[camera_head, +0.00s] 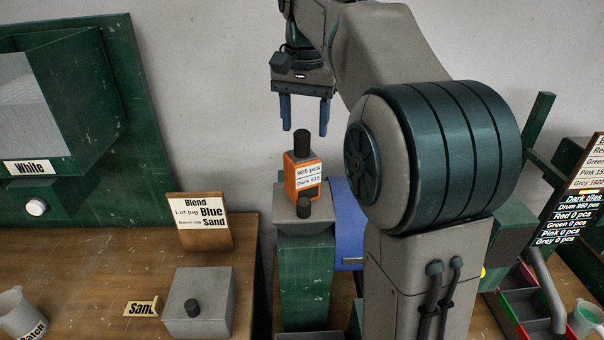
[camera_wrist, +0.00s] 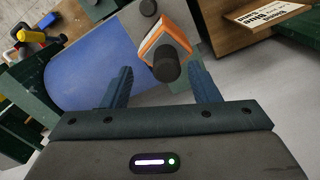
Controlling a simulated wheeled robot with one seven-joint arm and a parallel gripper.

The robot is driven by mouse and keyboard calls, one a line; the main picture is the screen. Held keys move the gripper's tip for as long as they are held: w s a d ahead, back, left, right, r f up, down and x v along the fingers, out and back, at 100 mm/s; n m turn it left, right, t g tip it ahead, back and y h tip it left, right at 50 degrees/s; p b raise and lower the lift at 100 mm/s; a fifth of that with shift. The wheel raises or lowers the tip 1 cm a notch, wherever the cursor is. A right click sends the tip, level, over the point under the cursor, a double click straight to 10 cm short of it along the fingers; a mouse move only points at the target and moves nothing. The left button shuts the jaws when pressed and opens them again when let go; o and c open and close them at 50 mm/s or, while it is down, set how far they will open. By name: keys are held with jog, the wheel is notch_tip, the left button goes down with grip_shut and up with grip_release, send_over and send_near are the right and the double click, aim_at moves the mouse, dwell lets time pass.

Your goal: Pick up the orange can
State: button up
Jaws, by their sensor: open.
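The orange can (camera_head: 304,190) is a box-shaped can with a black cap on top and a white label reading "905 pcs" and "Dark 615". It stands upright on a grey-topped green pedestal (camera_head: 303,262). My gripper (camera_head: 300,129) is open and empty above the can, its blue fingers pointing down. In the wrist view the can (camera_wrist: 163,36) shows just beyond and between the fingers of my gripper (camera_wrist: 162,82), with the black cap towards the camera. The fingers do not appear to touch it.
A dark knob (camera_head: 304,208) stands in front of the can. A blue surface (camera_head: 347,222) lies right of the pedestal. A "Blend" sign (camera_head: 200,222) and a grey box with a black knob (camera_head: 199,302) stand on the wooden bench (camera_head: 120,262) to the left.

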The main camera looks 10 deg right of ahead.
aim_at(302, 131)
jog(key=f, duration=0.2)
jog(key=w+f, duration=0.1)
jog(key=f, duration=0.1)
jog(key=shift+a+p, duration=0.15)
jog(key=shift+p, duration=0.2)
jog(key=shift+f, duration=0.65)
jog(key=c, duration=1.1)
grip_shut()
jog(key=shift+r, duration=0.2)
